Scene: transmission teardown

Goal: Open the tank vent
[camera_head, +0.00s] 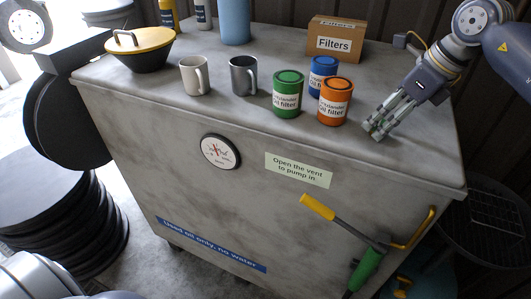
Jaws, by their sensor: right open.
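The grey metal tank (250,195) fills the middle of the view. A label reading "Open the vent to pump in" (298,170) is on its front. Right of and below the label is a lever with a yellow grip (318,207), and near its lower end a green grip (366,270). A black bowl with a yellow lid and handle (143,48) stands on the top at the far left. I cannot tell which part is the vent. My right gripper (377,129) is open and empty, over the tank top beside the orange can. My left gripper is not in view.
An orange can (335,102), green can (288,94) and blue can (322,72) stand near my right gripper. Two mugs (194,76) and a Filters box (335,40) are also on top. A round gauge (220,151) is on the front. The top's right front corner is clear.

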